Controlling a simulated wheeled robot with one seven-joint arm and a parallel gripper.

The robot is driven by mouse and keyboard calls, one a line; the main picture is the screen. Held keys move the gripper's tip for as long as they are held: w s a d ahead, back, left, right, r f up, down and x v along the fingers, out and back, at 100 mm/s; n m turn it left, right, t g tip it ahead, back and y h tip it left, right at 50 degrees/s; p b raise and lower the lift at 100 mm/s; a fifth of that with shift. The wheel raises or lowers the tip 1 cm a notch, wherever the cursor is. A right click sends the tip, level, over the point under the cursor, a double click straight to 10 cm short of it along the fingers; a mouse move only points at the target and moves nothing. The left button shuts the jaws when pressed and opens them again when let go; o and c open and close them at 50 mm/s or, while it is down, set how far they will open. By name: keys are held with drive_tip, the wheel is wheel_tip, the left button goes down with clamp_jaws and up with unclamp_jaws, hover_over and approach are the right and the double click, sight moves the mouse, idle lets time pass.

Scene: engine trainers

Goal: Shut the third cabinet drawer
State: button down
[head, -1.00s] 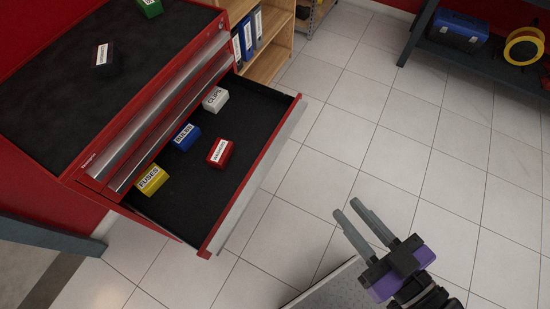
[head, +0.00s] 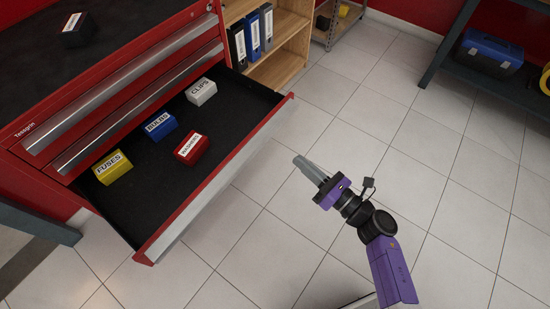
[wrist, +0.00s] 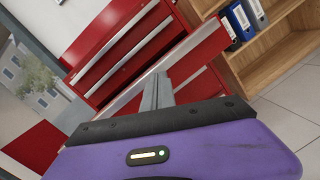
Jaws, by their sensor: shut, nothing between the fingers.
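The red cabinet (head: 60,165) stands at the left in the head view. Its third drawer (head: 222,165) is pulled far out, with a black liner and a silver front strip. In it lie a yellow FUSES box (head: 114,168), a blue BULBS box (head: 160,126), a red WASHERS box (head: 191,150) and a white CLIPS box (head: 201,92). My gripper (head: 303,163) is shut and empty, in front of the drawer and apart from it, pointing at its front. In the wrist view the fingers (wrist: 157,92) point toward the drawer front (wrist: 190,58).
The two drawers above (head: 120,85) look closed. A wooden shelf (head: 283,62) with binders stands behind the cabinet's far end. A dark bench (head: 445,50) with a blue toolbox (head: 490,52) is at the upper right. The tiled floor between is clear.

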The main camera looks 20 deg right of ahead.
wheel_tip(320, 180, down, 4)
drive_tip(key=s+a+n+g+y, duration=0.2)
drive_tip(key=s+n, duration=0.1)
drive_tip(key=n, duration=0.4)
drive_tip(key=p+x, duration=0.1)
drive_tip(key=x, duration=1.3)
drive_tip(key=shift+w, duration=0.25)
